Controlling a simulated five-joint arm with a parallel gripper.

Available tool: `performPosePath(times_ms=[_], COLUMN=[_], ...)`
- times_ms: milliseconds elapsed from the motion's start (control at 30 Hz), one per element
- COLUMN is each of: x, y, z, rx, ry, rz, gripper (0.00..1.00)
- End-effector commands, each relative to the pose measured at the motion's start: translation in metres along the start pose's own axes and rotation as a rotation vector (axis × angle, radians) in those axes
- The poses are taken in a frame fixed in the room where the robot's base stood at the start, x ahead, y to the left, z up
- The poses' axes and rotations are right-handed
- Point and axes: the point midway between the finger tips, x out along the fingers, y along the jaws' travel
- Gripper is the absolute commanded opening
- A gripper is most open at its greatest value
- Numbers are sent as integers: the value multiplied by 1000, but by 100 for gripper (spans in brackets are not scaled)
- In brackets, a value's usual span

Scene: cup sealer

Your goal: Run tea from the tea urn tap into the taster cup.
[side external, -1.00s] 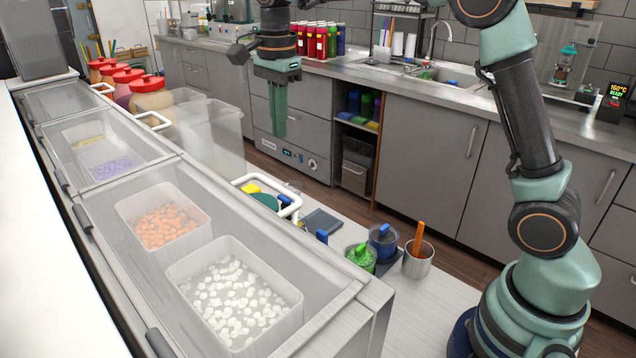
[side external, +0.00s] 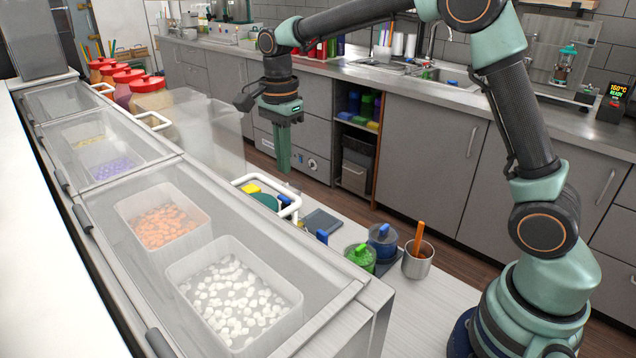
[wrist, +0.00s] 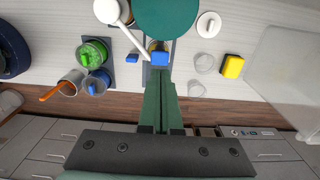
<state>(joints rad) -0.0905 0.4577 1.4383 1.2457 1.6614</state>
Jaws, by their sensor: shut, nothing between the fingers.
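A teal round-topped vessel, which looks like the tea urn (wrist: 165,14), stands at the top of the wrist view. In the side external view it (side external: 265,201) is partly hidden behind a freezer handle. A blue lever (wrist: 160,59), apparently its tap, sticks out toward my gripper. A small yellowish round shape (wrist: 157,45) shows beside the lever; I cannot tell whether it is the taster cup. My gripper (side external: 283,168) is shut and empty, pointing down above the counter near the urn. In the wrist view its fingertips (wrist: 160,84) appear just below the lever.
The glass-topped freezer (side external: 230,256) borders the counter.

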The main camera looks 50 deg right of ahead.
Motion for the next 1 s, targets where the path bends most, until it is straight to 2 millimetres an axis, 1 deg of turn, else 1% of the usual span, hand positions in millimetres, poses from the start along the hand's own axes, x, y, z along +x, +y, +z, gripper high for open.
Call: performPosePath(times_ms=[33,100,200,300,500,833,1000], x=[11,23,38,48,57,58,76], y=[1,1,1,0,0,0,0], z=[0,0,0,0,0,0,0], rx=[0,0,0,0,0,0,0], ry=[0,0,0,0,0,0,0], rz=[5,4,4,2,1,1,3], gripper=[0,0,0,0,0,0,0])
